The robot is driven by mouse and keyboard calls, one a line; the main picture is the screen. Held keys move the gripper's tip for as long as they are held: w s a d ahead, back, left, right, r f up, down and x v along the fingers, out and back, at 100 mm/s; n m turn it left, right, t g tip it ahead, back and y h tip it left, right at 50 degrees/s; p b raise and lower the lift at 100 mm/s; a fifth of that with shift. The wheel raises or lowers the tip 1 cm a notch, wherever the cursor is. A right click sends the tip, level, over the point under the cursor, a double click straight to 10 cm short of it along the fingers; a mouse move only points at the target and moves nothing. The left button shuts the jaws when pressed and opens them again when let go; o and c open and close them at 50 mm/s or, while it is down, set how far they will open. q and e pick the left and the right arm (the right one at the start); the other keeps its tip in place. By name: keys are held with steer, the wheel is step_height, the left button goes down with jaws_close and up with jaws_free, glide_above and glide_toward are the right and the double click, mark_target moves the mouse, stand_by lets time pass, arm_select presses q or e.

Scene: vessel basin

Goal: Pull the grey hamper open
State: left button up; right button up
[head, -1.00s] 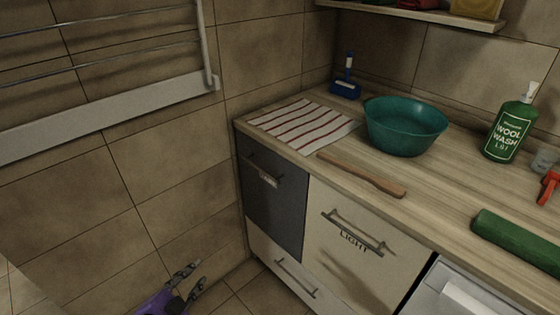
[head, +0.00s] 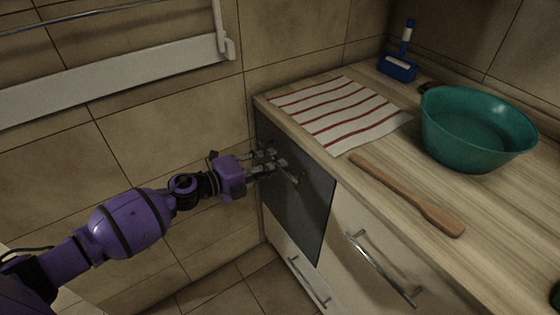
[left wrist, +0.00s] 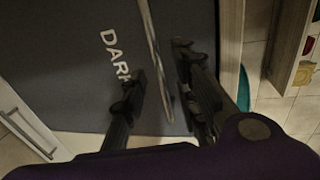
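The grey hamper (head: 300,215) is the dark grey front under the left end of the worktop. It looks shut in the head view. In the left wrist view its front (left wrist: 70,45) bears the word "DARK", and its metal bar handle (left wrist: 155,60) runs between my fingers. My left gripper (head: 280,165) is at the upper part of the front, over the handle, and partly hides it. In the left wrist view the gripper (left wrist: 160,92) is open, with one finger on each side of the bar and gaps visible. My right gripper is not in view.
A white front with a bar handle (head: 382,268) adjoins on the right, and a low white drawer (head: 305,285) lies below. On the worktop are a striped cloth (head: 340,110), wooden paddle (head: 410,195), teal basin (head: 470,145) and blue brush (head: 400,62). A tiled wall (head: 170,130) stands left.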

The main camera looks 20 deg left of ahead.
arm_select(q)
steer(key=x, duration=0.3)
steer(key=shift+w, duration=0.1)
jaws_close()
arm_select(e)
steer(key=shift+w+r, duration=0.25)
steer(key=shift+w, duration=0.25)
